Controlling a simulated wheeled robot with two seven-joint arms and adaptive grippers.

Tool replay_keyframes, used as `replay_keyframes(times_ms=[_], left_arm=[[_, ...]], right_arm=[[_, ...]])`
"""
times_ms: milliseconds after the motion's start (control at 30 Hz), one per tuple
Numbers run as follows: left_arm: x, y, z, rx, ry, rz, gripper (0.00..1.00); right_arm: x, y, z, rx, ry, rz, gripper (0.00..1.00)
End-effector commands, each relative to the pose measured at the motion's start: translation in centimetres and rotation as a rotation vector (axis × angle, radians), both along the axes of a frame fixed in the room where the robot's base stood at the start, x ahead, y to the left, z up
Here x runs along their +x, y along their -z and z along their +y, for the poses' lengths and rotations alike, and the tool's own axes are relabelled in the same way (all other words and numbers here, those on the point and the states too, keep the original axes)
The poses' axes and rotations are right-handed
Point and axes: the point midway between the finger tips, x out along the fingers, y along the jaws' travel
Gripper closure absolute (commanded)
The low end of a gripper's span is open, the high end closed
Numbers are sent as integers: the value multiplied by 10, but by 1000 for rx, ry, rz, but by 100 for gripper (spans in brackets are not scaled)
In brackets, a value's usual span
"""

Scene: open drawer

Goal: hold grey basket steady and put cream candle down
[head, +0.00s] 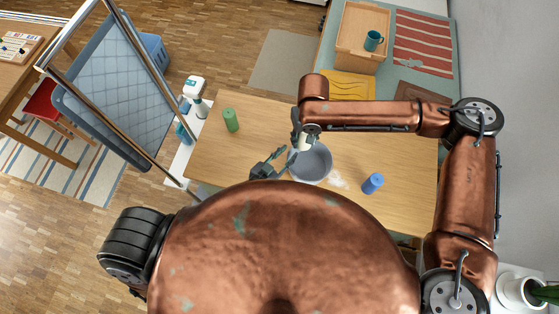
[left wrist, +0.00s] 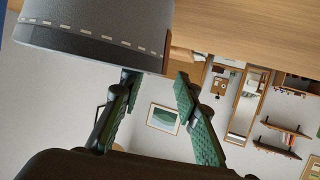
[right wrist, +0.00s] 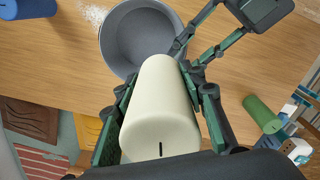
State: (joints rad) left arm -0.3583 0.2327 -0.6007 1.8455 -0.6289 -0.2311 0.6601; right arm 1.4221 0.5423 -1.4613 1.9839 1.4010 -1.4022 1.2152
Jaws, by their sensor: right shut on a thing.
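The grey basket (head: 316,167) stands on the wooden table, and its inside shows in the right wrist view (right wrist: 135,35). The cream candle (right wrist: 160,100) is between the fingers of my right gripper (right wrist: 158,118), which is shut on it. In the head view the candle (head: 304,144) is at the basket's far-left rim; its height above the basket is hard to tell. My left gripper (head: 276,165) is beside the basket's left wall. In the left wrist view its fingers (left wrist: 156,88) are apart, with the basket (left wrist: 95,38) close to one fingertip; contact is unclear.
A green cylinder (head: 231,120) stands at the table's left, and a blue cylinder (head: 373,183) is right of the basket. White specks (head: 338,180) lie beside the basket. A yellow mat (head: 348,86) lies beyond the table's far edge. Bare tabletop (head: 400,150) is at the right.

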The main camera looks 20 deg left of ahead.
Motion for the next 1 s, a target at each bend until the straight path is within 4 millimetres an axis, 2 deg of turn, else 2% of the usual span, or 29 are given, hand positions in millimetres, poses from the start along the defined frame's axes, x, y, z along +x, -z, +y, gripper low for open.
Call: replay_keyframes(times_ms=[100, 300, 667, 1000], left_arm=[[18, 7, -7, 0, 0, 0, 71], [34, 14, -14, 1, 0, 1, 71], [38, 15, -16, 0, 0, 1, 71], [38, 16, -16, 1, 0, 1, 93]], right_arm=[[0, -1, 0, 0, 0, -1, 95], [0, -1, 0, 0, 0, -1, 95], [0, -1, 0, 0, 0, -1, 95], [0, 0, 0, 0, 0, -1, 95]])
